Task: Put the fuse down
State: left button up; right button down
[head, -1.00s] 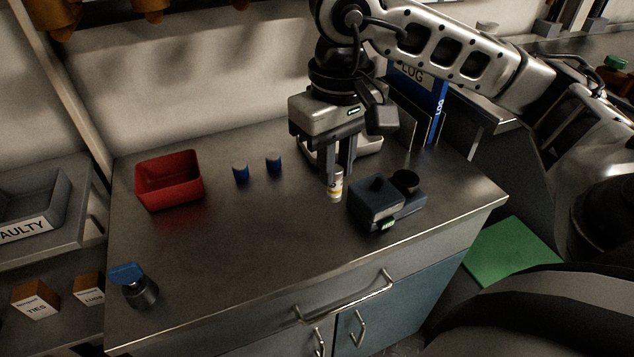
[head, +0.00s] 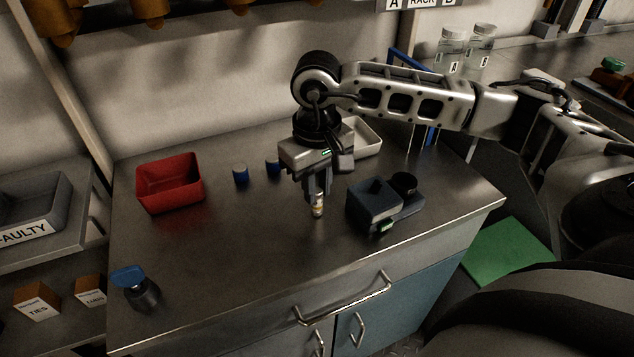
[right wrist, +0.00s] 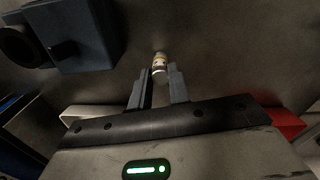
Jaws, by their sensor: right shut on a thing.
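The fuse (head: 318,207) is a small upright cylinder with a pale body and a yellowish band. My right gripper (head: 318,193) is shut on its upper part and points down over the bench. In the right wrist view the fuse (right wrist: 160,62) sits between the two fingertips (right wrist: 159,75). I cannot tell whether its lower end touches the bench top (head: 235,245). My left gripper is not in view.
A dark blue device (head: 374,205) with a black round part stands just right of the fuse. Two blue cylinders (head: 240,173) and a red bin (head: 170,185) stand to the left. A white tray (head: 362,140) is behind. The front middle of the bench is clear.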

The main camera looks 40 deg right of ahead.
jog(key=shift+f+b, duration=0.25)
jog(key=shift+b, duration=0.05)
jog(key=c, duration=1.3)
grip_release()
jog(key=shift+r, duration=0.1)
jog(key=shift+r, duration=0.1)
